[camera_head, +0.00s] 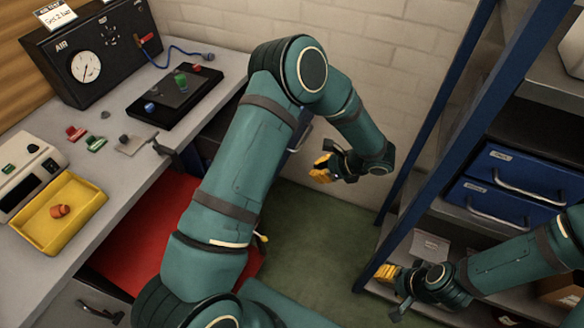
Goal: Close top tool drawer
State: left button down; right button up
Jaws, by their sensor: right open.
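A blue drawer front with a silver handle (301,137) shows in part beside the bench, mostly hidden behind my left arm; how far it stands out I cannot tell. Two labelled blue drawers, an upper one (515,166) and a lower one (482,197), sit one above the other in the rack at right, and they look shut. My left gripper (321,169) has yellow fingertips and is in the free space right of the handle, apart from it; its jaw opening is unclear. My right gripper (385,272) is open and empty near the rack's lower shelf, below the blue drawers.
The workbench (120,165) at left holds a black gauge box (85,68), a black tray (165,108), and a yellow tray (84,203) with an orange part (60,211). A red surface (152,232) lies below its edge. Green floor (318,236) is clear between bench and rack.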

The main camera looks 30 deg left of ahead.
aim_at(210, 144)
pick_arm(q)
jog(key=a+r+x, duration=0.2)
jog(key=x, duration=1)
jog(key=shift+a+f+b, duration=0.25)
jog(key=shift+b, duration=0.2)
jog(key=a+b, duration=0.1)
jog(key=a, duration=0.8)
jog(key=s+a+b, duration=0.1)
jog(key=a, duration=0.8)
jog(key=a+b, duration=0.2)
jog(key=a, duration=0.7)
jog(key=shift+s, duration=0.35)
jog(key=shift+a, duration=0.1)
